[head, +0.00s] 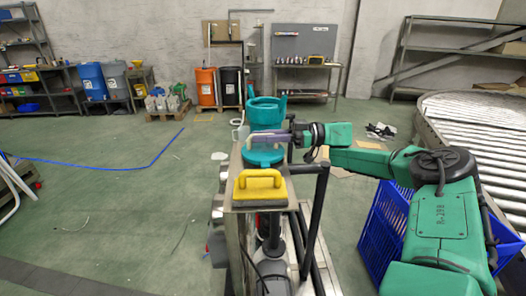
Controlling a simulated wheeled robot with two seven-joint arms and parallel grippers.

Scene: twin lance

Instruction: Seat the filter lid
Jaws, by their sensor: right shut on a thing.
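The round teal filter lid (263,157) is in the head view, over the narrow cart top, behind a yellow-handled block. My right gripper (268,139) reaches in from the right, directly above the lid, and is shut on it by its upper part. The fingers hide the exact grip. I cannot tell whether the lid hangs just above what is under it or rests on it; the seat beneath is hidden. My left gripper is not in view.
The yellow-handled block (259,185) stands at the cart's near end. A teal watering can (265,112) stands just behind my gripper. A blue crate (379,235) is on the floor at right, near a roller conveyor (480,120). Open floor lies to the left.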

